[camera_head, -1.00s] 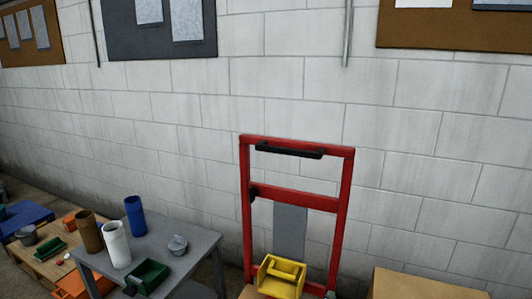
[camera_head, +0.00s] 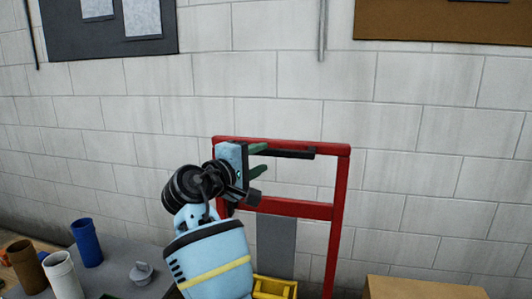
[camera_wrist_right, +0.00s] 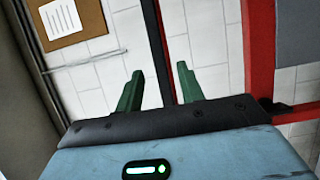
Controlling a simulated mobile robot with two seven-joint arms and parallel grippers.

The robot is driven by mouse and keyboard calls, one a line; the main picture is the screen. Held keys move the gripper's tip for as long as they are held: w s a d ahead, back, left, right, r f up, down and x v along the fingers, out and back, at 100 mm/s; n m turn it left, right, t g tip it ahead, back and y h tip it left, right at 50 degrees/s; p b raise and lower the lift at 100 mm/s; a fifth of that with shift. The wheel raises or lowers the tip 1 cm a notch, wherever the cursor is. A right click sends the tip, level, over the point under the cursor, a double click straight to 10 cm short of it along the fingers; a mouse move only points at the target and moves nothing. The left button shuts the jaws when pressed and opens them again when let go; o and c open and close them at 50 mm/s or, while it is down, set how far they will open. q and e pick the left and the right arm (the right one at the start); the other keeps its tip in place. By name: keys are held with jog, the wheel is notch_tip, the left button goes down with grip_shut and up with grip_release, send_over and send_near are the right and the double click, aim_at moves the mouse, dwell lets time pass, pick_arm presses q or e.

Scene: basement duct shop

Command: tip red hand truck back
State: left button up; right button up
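The red hand truck (camera_head: 338,215) stands upright against the block wall, with a black grip (camera_head: 295,153) just below its top bar. My right gripper (camera_head: 262,159) is at the upper left of its frame, beside the left end of the grip. Its two green fingers are apart and point to the right. In the right wrist view the fingers (camera_wrist_right: 158,88) are open, and a red and dark bar (camera_wrist_right: 157,45) runs between them in the picture. I cannot tell whether they touch it. My left gripper is not in view.
A yellow bin (camera_head: 275,288) sits low on the hand truck, partly hidden by my right arm. A cardboard box (camera_head: 420,288) is at its right. A grey table (camera_head: 120,262) with a blue cylinder (camera_head: 86,243) and other cylinders is at the left.

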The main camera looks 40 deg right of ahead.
aim_at(271, 154)
jog(key=shift+d, duration=0.45)
jog(key=shift+p+x, duration=0.35)
jog(key=shift+x, duration=3.15)
jog(key=shift+w, duration=0.1)
grip_shut()
